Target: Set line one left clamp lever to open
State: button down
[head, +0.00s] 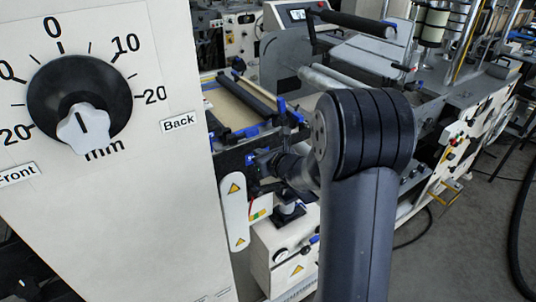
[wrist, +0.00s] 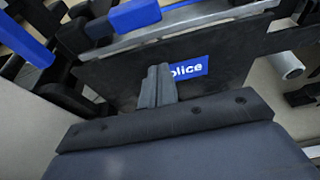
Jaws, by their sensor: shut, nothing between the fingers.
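My gripper (wrist: 158,72) shows in the wrist view with its fingers together and nothing between them. It points at a dark panel (wrist: 115,78) with a blue label (wrist: 190,69), partly hidden by the fingers, ending in "lice". A blue handle (wrist: 133,17) lies above and left of the fingertips, apart from them. A longer blue bar (wrist: 27,42) is at the far left. In the head view, blue lever parts (head: 281,106) stand by the splice table (head: 232,107). I cannot tell which blue part is the line one left clamp lever. My arm hides part of this area.
A white cabinet (head: 120,215) with a large black dial (head: 80,100) fills the left of the head view. A roller machine (head: 370,60) stands behind my arm. In the wrist view a metal edge (wrist: 190,22) runs above the panel. Grey floor (head: 485,225) is open at right.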

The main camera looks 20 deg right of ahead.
jog(key=shift+x, duration=0.85)
jog(key=shift+s+r+p, duration=0.1)
jog(key=shift+r+p, duration=1.55)
jog(key=shift+r, duration=0.35)
jog(key=shift+d+b, duration=0.15)
jog(key=shift+b, duration=0.2)
jog(key=shift+r+n+b, duration=0.2)
jog(key=shift+n+b, duration=0.1)
jog(key=shift+b, duration=0.25)
